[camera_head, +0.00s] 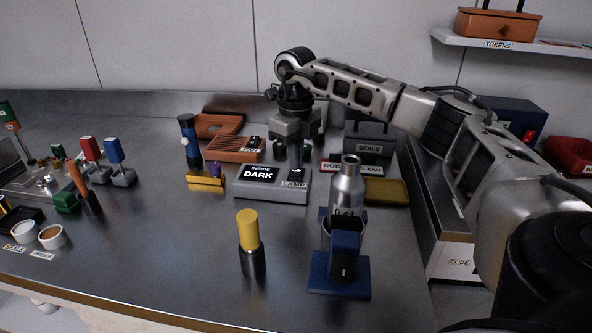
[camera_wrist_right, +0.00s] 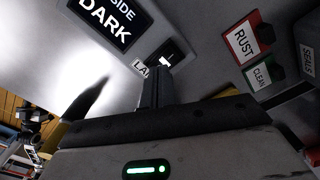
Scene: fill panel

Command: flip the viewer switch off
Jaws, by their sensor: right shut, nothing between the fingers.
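The viewer (camera_head: 270,188) is a low grey box near the middle of the bench. Its dark screen (camera_head: 258,174) reads "DARK", and a "LAMP" label (camera_head: 293,184) sits to the right of it. In the right wrist view the screen (camera_wrist_right: 107,18) also shows, with a small black-and-white switch (camera_wrist_right: 170,56) beside the partly covered label. My right gripper (camera_head: 297,168) is shut and empty, pointing down over the lamp end of the viewer. Its fingertips (camera_wrist_right: 156,82) appear close to the switch; I cannot tell whether they touch. My left gripper is out of view.
A steel bottle (camera_head: 347,185) stands behind a blue stand (camera_head: 340,275) at the front right. A yellow-topped cylinder (camera_head: 251,245) stands in front of the viewer. "RUST" (camera_wrist_right: 243,42) and "CLEAN" (camera_wrist_right: 260,75) labels lie right of it.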

